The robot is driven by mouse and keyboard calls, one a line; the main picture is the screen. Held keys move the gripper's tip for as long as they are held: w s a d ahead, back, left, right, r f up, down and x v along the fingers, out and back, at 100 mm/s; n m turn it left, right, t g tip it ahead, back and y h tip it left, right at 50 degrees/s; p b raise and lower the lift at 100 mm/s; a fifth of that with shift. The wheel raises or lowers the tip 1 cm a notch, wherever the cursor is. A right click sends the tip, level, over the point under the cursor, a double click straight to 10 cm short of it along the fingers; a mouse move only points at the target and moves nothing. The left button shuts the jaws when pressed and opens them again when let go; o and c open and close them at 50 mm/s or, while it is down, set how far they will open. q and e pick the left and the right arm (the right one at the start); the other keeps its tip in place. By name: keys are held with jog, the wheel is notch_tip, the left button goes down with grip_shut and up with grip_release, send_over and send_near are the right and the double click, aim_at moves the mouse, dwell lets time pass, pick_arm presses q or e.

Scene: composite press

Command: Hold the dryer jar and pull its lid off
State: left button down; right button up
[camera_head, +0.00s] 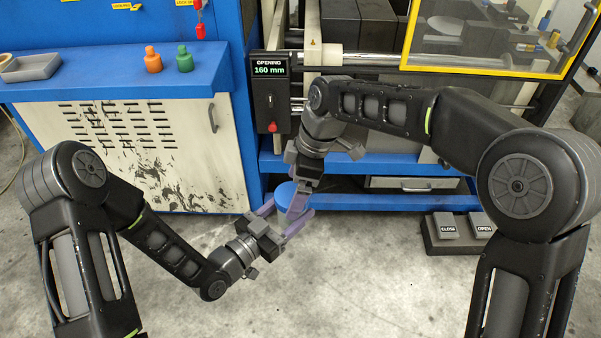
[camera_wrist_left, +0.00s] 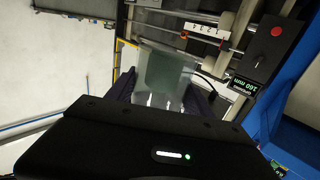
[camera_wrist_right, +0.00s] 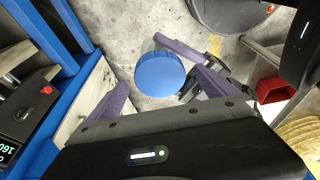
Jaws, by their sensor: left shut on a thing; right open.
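The dryer jar (camera_wrist_left: 163,72) shows in the left wrist view as a clear body with grey-green contents. It sits between the purple fingers of my left gripper (camera_head: 282,214), which is shut on it. The jar's blue round lid (camera_head: 285,190) shows in the head view, partly hidden by fingers. In the right wrist view the lid (camera_wrist_right: 160,72) faces the camera. My right gripper (camera_head: 297,203) is open above the lid, with its fingers spread to either side. The jar body is mostly hidden below the lid in the head and right wrist views.
A blue bench (camera_head: 120,84) with an orange bottle (camera_head: 153,62), a green bottle (camera_head: 184,61) and a grey tray (camera_head: 30,67) is at left. The press with its opening display (camera_head: 269,71) stands behind. A CLOSE/OPEN pedal box (camera_head: 455,232) is on the floor at right.

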jog(key=shift+a+f, duration=0.15)
jog(key=shift+f, duration=0.35)
jog(key=c, duration=1.7)
jog(key=shift+r, duration=0.1)
jog(key=shift+r, duration=0.15)
jog(key=shift+r, duration=0.95)
jog(key=shift+r, duration=0.1)
jog(key=shift+r, duration=1.9)
